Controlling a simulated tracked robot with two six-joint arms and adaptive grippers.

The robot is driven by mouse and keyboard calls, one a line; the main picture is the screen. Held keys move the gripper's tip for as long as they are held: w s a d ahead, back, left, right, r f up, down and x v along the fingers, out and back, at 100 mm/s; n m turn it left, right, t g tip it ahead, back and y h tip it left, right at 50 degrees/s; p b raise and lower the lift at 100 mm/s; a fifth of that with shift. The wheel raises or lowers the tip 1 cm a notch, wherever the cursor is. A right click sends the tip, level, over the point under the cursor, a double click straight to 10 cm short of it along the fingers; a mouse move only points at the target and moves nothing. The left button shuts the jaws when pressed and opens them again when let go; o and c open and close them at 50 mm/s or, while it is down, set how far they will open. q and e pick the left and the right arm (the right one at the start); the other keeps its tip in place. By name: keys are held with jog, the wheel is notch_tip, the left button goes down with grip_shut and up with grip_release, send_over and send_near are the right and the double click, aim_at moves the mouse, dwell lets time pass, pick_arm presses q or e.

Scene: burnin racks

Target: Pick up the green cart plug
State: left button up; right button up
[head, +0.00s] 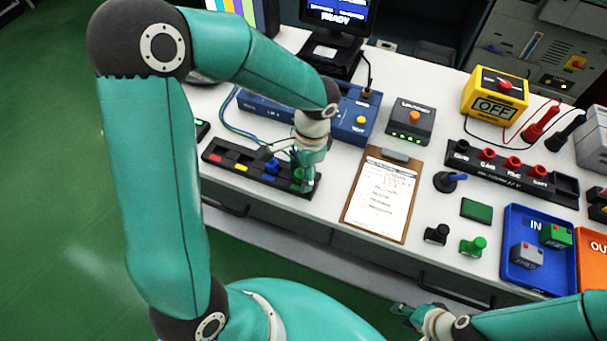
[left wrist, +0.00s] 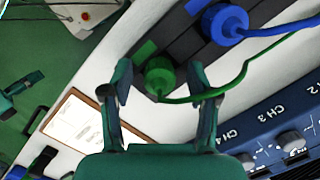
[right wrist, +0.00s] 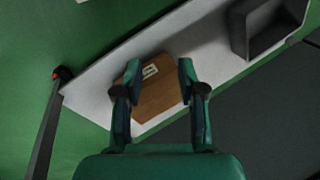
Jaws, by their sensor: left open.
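The green plug (left wrist: 158,77) sits in the black socket strip (head: 240,174), with a green cable curving off to the right in the left wrist view. In the head view the plug (head: 298,174) is partly hidden by my left gripper (head: 308,180), which is over the strip's right end. In the left wrist view my left gripper (left wrist: 158,90) is open, its fingers on either side of the green plug in the picture; contact cannot be told. My right gripper (right wrist: 157,80) is open and empty; it also shows at the head view's bottom edge (head: 403,312).
A blue plug (left wrist: 225,22) sits beside the green one in the strip. The blue channel box (head: 350,122) stands behind, the clipboard (head: 380,198) to the right. A green knob-like piece (head: 473,247) and a black one (head: 437,234) stand near the blue tray (head: 514,262).

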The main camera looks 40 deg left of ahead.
pick_arm(q)
grip_shut()
dwell(0.3)
jog(key=shift+r, duration=0.2)
